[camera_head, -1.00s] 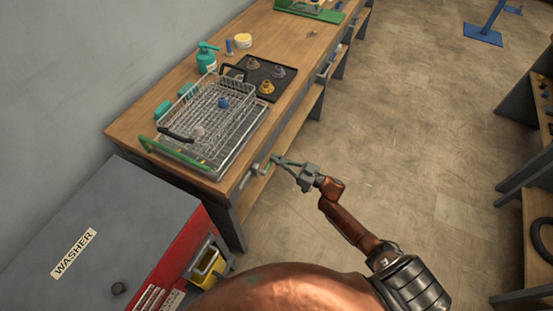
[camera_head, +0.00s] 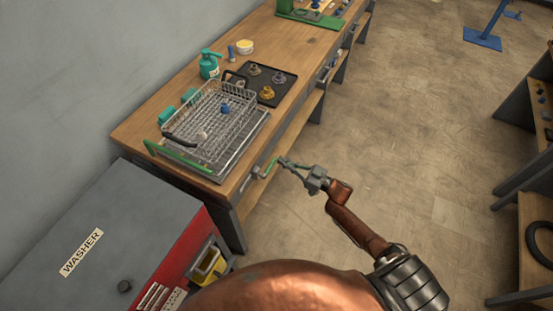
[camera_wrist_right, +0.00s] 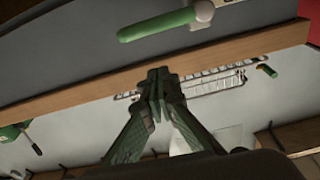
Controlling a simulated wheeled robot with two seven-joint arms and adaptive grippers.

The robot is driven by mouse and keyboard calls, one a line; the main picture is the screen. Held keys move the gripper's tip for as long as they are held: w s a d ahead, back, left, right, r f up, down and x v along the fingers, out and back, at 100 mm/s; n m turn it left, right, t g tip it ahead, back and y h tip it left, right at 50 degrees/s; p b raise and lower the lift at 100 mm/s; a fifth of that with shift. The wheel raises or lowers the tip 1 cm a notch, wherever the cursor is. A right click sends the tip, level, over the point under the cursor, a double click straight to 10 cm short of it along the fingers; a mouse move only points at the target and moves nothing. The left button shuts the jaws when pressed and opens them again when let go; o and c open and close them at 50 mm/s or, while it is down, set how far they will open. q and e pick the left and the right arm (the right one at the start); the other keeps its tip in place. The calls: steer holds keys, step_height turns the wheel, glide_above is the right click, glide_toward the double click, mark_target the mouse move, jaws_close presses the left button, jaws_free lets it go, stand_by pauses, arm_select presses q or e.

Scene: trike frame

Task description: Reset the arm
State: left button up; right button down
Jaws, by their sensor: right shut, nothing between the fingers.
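My right gripper (camera_head: 284,161) is in front of the wooden workbench, beside its front edge, at the end of my copper-coloured arm. In the right wrist view its fingertips (camera_wrist_right: 159,76) meet, with nothing between them. They appear over the bench's wooden edge (camera_wrist_right: 90,92); whether they touch it I cannot tell. A green handle (camera_head: 270,167) on the bench front is close to the fingertips; a green handle also shows in the wrist view (camera_wrist_right: 155,25), apart from the fingers. My left gripper is not in view.
The workbench (camera_head: 300,45) carries a wire basket (camera_head: 225,118) on a tray, a black tray (camera_head: 280,97) with metal parts, and a green spray bottle (camera_head: 209,66). A grey and red washer (camera_head: 135,235) stands at lower left. The floor (camera_head: 420,130) right of the arm is clear.

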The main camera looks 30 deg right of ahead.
steer(key=v, duration=0.5)
steer(key=shift+s+d, duration=0.25)
steer(key=shift+d, duration=0.05)
steer(key=s+d+f+m+g+h, duration=0.25)
steer(key=s+f, duration=0.25)
steer(key=f, duration=0.7)
steer(key=s+d+f+m+g+h, duration=0.15)
steer(key=s+f+h, duration=0.35)
steer(key=f, duration=0.6)
steer(key=s+d+f+m+g+h, duration=0.1)
steer(key=s+d+f+h, duration=0.35)
steer(key=f, duration=0.75)
steer(key=s+a+f+g, duration=0.25)
steer(key=s+f, duration=0.45)
steer(key=s, duration=0.4)
steer(key=s+a+f+g, duration=0.25)
steer(key=s+f, duration=0.35)
steer(key=s, duration=0.5)
steer(key=s+a+f+g, duration=0.2)
steer(key=s+a, duration=0.1)
steer(key=s, duration=0.6)
steer(key=s+a+f+g, duration=0.3)
steer(key=s, duration=0.7)
steer(key=shift+f+y, duration=0.15)
steer(key=shift+y, duration=0.15)
steer(key=shift+a, duration=0.1)
